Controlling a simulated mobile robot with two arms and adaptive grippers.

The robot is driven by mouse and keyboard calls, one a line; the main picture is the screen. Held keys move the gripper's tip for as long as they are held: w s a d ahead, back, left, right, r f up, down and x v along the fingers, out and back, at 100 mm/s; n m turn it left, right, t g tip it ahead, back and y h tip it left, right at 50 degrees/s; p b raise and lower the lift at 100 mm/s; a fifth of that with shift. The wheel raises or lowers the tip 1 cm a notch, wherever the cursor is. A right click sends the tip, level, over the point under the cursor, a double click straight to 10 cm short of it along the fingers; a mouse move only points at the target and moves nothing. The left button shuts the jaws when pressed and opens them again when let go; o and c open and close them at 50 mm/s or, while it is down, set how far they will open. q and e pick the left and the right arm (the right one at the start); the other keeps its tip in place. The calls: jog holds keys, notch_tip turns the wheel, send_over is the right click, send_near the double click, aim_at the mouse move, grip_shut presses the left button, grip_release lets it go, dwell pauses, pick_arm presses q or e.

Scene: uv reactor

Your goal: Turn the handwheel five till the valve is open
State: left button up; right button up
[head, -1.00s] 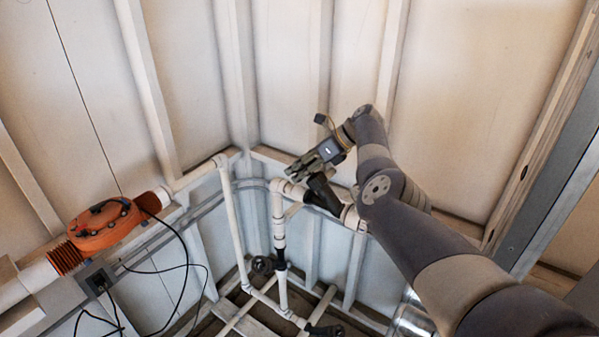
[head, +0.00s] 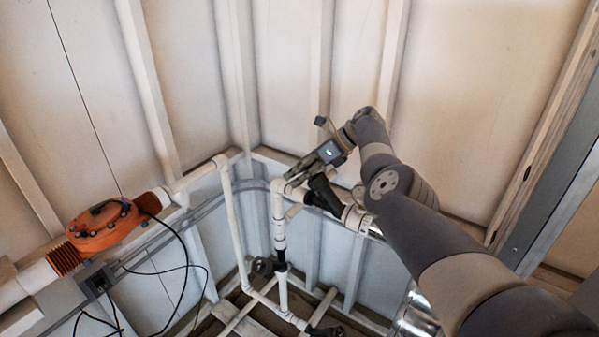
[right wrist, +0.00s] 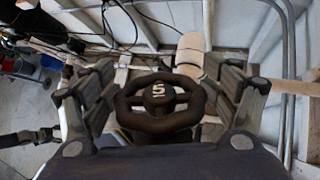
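Handwheel five (right wrist: 160,106) is a black ring marked with a pale "5" on its hub, at the centre of the right wrist view. My right gripper (right wrist: 160,100) is open, with one finger on each side of the wheel. The fingers look apart from the rim, though contact at the lower rim is hard to tell. In the head view my right gripper (head: 303,172) is above the white pipe beside a black valve body (head: 324,194). The wheel itself cannot be made out there. My left gripper is not in view.
White pipes (head: 232,220) run along the corner walls. Two other dark valves sit lower, one at the middle (head: 262,267) and one near the bottom edge (head: 325,331). An orange unit (head: 104,225) with black cables is at the left. Wall studs stand behind my gripper.

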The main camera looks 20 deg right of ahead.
jog(key=shift+r, duration=0.15)
jog(key=shift+s+d+r, duration=0.1)
jog(key=shift+d+r, duration=0.25)
jog(key=v, duration=1.1)
jog(key=shift+s+f, duration=0.15)
